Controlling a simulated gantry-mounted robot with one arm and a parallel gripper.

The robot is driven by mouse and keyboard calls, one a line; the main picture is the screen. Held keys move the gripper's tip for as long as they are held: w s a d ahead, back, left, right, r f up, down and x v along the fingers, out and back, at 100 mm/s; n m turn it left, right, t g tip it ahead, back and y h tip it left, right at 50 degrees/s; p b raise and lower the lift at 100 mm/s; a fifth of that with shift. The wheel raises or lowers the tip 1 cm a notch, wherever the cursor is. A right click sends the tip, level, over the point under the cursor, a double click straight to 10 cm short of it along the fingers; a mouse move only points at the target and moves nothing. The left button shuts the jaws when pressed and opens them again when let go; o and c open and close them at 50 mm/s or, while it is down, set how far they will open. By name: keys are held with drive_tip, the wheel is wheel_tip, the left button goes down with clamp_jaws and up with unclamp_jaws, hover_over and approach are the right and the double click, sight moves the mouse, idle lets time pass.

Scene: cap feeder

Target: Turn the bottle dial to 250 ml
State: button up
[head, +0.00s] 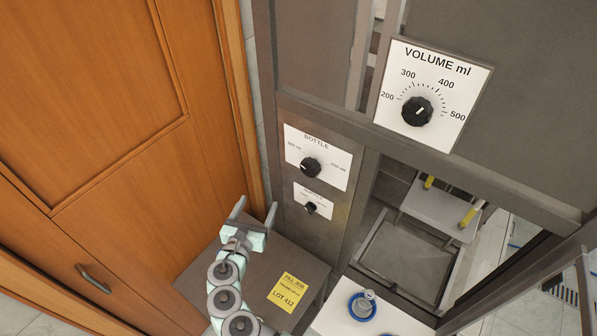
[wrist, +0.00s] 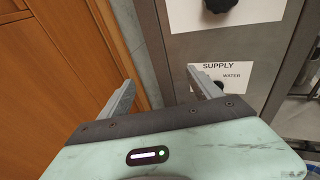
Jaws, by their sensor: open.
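The bottle dial (head: 310,167) is a black knob on a white plate headed BOTTLE (head: 322,158), on the grey machine front. Its pale pointer mark seems to point left; the small labels at either side are too blurred to read surely. In the wrist view, the dial (wrist: 220,4) is cut off at the top edge. My gripper (head: 255,207) is open and empty, below and left of the dial and apart from it. Its two fingers also show in the wrist view (wrist: 161,80), pointing toward the machine.
A smaller supply knob (head: 310,208) sits below the bottle dial. A large VOLUME dial (head: 417,111) is at upper right. A wooden door (head: 100,120) stands left. A grey box top (head: 302,268) with a yellow job note (head: 288,292) lies below. A bottle in a blue ring (head: 362,305) stands lower right.

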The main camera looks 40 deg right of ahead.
sight(307, 169)
drive_tip(key=s+d+r+m+g+h, duration=0.2)
drive_tip(key=s+d+r+g+h, duration=0.3)
drive_tip(key=r, duration=0.3)
drive_tip(key=shift+y, duration=0.3)
drive_tip(key=x, duration=0.3)
drive_tip(key=s+x, duration=0.1)
drive_tip(key=x, duration=0.3)
drive_tip(key=p+x, duration=0.1)
drive_tip(key=x, duration=0.2)
drive_tip(key=shift+s+d+r, duration=0.15)
drive_tip(key=shift+d+r, duration=0.15)
drive_tip(key=shift+d, duration=0.15)
drive_tip(key=shift+c, duration=0.3)
drive_tip(key=c, duration=1.3)
